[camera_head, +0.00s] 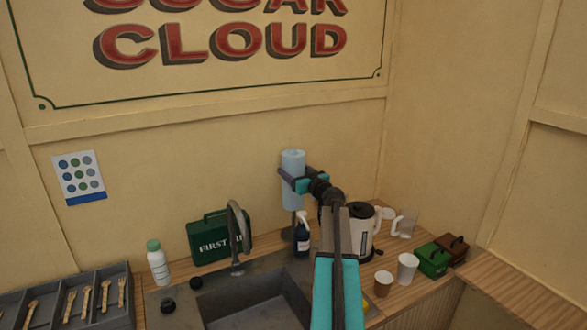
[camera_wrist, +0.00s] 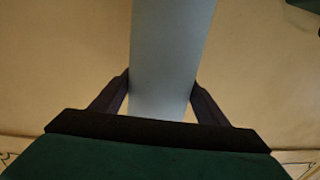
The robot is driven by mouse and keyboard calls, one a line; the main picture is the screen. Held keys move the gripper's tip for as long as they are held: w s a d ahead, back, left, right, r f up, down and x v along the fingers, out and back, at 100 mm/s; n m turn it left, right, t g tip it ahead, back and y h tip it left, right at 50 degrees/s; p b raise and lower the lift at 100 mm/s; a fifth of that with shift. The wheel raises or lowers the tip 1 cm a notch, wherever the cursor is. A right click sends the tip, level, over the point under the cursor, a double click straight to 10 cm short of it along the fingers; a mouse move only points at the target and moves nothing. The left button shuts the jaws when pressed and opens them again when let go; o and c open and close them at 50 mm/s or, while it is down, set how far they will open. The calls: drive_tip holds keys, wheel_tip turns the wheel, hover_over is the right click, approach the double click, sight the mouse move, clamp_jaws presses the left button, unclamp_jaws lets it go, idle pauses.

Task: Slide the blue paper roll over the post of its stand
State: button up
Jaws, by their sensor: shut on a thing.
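The blue paper roll (camera_head: 292,164) is upright in the head view, in front of the cream wall above the counter. I cannot tell whether the post is inside the roll.
The sink (camera_head: 255,300), tap (camera_head: 238,232) and green first-aid box (camera_head: 212,238) are to the left.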

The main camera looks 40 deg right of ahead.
drive_tip(key=shift+f+b, duration=1.05)
drive_tip(key=shift+f, duration=3.2)
drive_tip(key=o, duration=1.3)
drive_tip(key=shift+s, duration=0.2)
drive_tip(key=shift+b+v, duration=1.85)
drive_tip(key=shift+v, duration=4.9)
